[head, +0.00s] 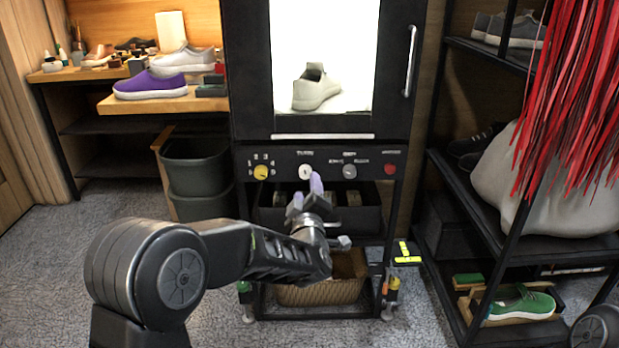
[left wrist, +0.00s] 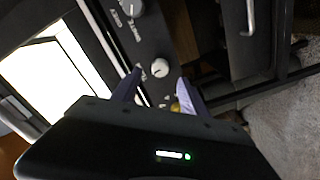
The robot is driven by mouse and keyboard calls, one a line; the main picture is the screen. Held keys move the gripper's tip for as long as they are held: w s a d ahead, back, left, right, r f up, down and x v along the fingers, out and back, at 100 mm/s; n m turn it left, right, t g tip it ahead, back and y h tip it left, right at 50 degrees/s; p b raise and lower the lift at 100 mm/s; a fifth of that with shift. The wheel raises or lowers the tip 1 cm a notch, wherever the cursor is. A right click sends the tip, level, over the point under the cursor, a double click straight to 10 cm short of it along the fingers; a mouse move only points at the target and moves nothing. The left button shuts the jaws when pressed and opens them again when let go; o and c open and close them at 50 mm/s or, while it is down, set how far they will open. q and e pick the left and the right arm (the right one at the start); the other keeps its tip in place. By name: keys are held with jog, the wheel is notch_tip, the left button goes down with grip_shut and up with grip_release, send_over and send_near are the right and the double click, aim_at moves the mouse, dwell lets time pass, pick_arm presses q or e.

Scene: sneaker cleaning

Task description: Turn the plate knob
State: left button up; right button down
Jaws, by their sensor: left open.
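The control panel (head: 325,157) below the lit cabinet carries a yellow knob (head: 261,172), a white knob (head: 305,171), a grey knob (head: 349,171) and a red button (head: 390,169). The labels are too small to read surely. My left gripper (head: 307,191) is open and empty, just in front of and below the white knob. In the left wrist view the white knob (left wrist: 160,68) shows near the gap between the fingertips, and no contact is visible. The yellow knob (left wrist: 175,107) is partly hidden behind the gripper. My right gripper is not in view.
A grey shoe (head: 315,88) stands inside the lit cabinet (head: 325,55), whose door handle (head: 410,60) is at right. A dark bin (head: 335,220) and a basket (head: 320,291) sit below the panel. A shelf rack (head: 470,200) stands at right, a purple shoe (head: 150,86) at left.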

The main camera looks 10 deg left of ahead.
aim_at(307, 175)
pick_arm(q)
jog(key=b+x, duration=0.1)
jog(key=x, duration=0.6)
jog(key=shift+w+a, duration=0.1)
jog(key=shift+w, duration=0.05)
jog(key=shift+c, duration=0.4)
grip_shut()
